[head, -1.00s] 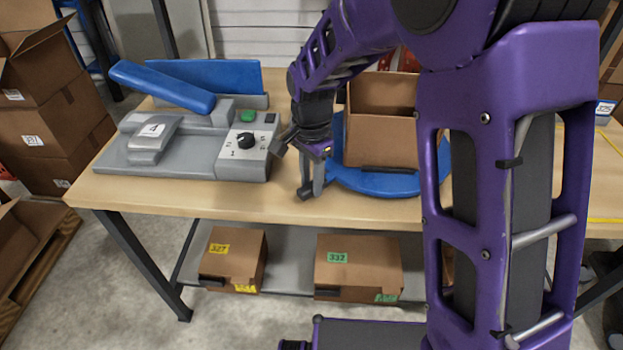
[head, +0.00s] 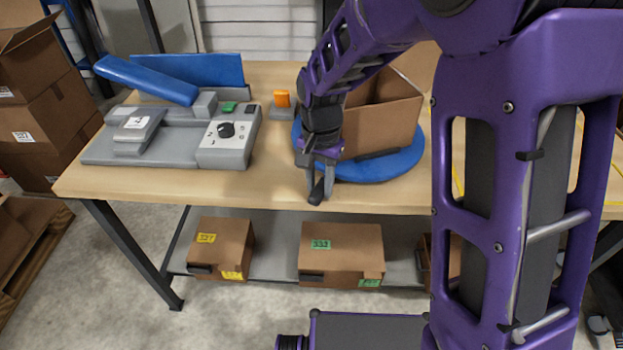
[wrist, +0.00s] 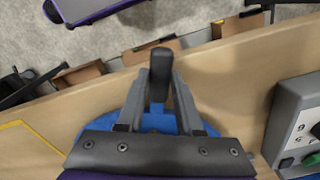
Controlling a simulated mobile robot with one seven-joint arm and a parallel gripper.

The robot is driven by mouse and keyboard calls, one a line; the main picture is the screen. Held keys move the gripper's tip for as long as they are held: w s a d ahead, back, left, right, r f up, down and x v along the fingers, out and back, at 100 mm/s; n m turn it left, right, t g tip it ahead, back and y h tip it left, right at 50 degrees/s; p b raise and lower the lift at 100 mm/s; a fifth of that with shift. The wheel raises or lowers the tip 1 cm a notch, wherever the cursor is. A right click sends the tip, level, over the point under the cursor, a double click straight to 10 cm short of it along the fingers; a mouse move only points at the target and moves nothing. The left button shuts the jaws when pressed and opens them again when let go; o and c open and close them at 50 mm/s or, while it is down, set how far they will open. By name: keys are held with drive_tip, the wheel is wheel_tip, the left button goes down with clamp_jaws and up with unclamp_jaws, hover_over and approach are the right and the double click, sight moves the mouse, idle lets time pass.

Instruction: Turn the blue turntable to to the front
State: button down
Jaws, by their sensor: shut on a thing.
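The blue turntable (head: 408,160) lies on the wooden table and carries an open cardboard box (head: 372,132). My gripper (head: 318,186) is at the turntable's front left edge, pointing down. The wrist view shows the dark handle (wrist: 160,62) between the two grey fingers of my gripper (wrist: 162,78), with part of the blue turntable (wrist: 155,122) below. My arm hides the turntable's back left part.
A grey machine (head: 165,140) with a dial and a blue lever stands left on the table. A grey piece with an orange top (head: 283,98) is behind the turntable. Cardboard boxes (head: 342,252) sit on the lower shelf. Bare table lies between the machine and my gripper.

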drive_tip(key=w+d+n+p, duration=0.1)
drive_tip(key=d+n, duration=0.3)
drive_tip(key=d, duration=0.3)
drive_tip(key=w+d+n+p, duration=0.1)
drive_tip(key=d+n, duration=0.3)
drive_tip(key=d, duration=0.4)
drive_tip(key=d+n+p, duration=0.2)
drive_tip(key=d+n, duration=0.1)
drive_tip(key=d, duration=0.5)
drive_tip(key=shift+w+d+r+n+p, duration=0.1)
drive_tip(key=shift+w+d+n+p, duration=0.1)
drive_tip(key=shift+w+n+p, duration=0.15)
drive_tip(key=shift+w+d+n+p, duration=0.35)
drive_tip(key=shift+w+d+n, duration=0.7)
drive_tip(key=shift+w+d, duration=0.3)
drive_tip(key=c, duration=0.6)
unclamp_jaws()
drive_tip(key=shift+w+d, duration=0.1)
drive_tip(key=shift+c, duration=0.2)
drive_tip(key=shift+o, duration=0.4)
wheel_tip(320, 180, up, 17)
drive_tip(key=p, duration=0.1)
drive_tip(key=shift+r+p, duration=0.2)
drive_tip(key=shift+p, duration=0.2)
